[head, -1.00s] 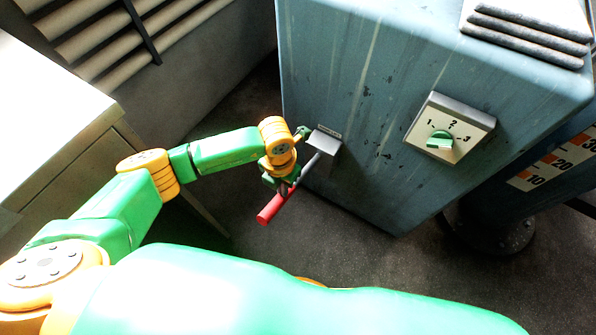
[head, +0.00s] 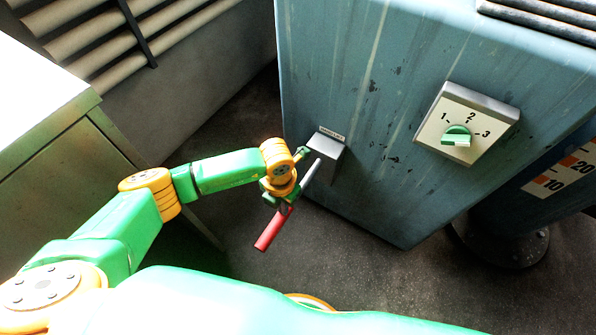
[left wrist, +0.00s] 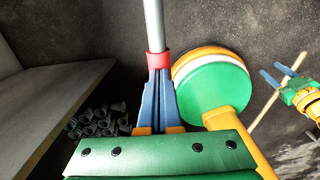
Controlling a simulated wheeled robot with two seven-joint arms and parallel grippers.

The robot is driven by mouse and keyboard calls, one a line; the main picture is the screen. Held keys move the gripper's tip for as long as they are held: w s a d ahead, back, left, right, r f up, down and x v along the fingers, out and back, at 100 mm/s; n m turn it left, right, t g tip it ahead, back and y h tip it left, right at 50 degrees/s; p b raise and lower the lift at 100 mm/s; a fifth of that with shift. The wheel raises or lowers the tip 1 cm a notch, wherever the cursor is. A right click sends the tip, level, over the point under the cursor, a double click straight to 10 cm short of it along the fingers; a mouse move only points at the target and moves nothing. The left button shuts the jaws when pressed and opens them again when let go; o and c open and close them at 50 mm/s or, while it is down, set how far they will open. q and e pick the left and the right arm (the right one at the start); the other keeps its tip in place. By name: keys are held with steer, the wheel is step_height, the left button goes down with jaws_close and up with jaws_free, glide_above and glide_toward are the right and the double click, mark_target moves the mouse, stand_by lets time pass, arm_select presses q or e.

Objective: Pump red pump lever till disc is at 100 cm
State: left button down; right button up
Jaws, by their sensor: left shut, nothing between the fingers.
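The red pump lever (head: 271,230) has a grey rod running up to a bracket (head: 325,146) low on the blue cabinet. It slants down and left, its red grip at the lower end. My left gripper (head: 284,205) is at the upper end of the red grip. In the left wrist view, its blue fingers (left wrist: 159,78) are together, their tips against the red part (left wrist: 158,62), with the grey rod beyond. My right gripper (left wrist: 279,74) shows at the right of the left wrist view, its blue fingers apart. The disc is out of view.
The blue cabinet (head: 385,100) carries a dial with a green knob (head: 457,138) and numbers 1 to 3. At right, a column scale (head: 560,172) shows 10 and 20. A pale cabinet (head: 70,160) stands at left. Dark floor lies around the lever.

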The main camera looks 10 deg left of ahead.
step_height(320, 180, up, 14)
steer(key=s+a+p, duration=0.1)
steer(key=p, duration=1.2)
steer(key=shift+s+a+g+p, duration=0.3)
steer(key=shift+s+p, duration=0.05)
steer(key=shift+s, duration=0.05)
steer(key=shift+r, duration=0.15)
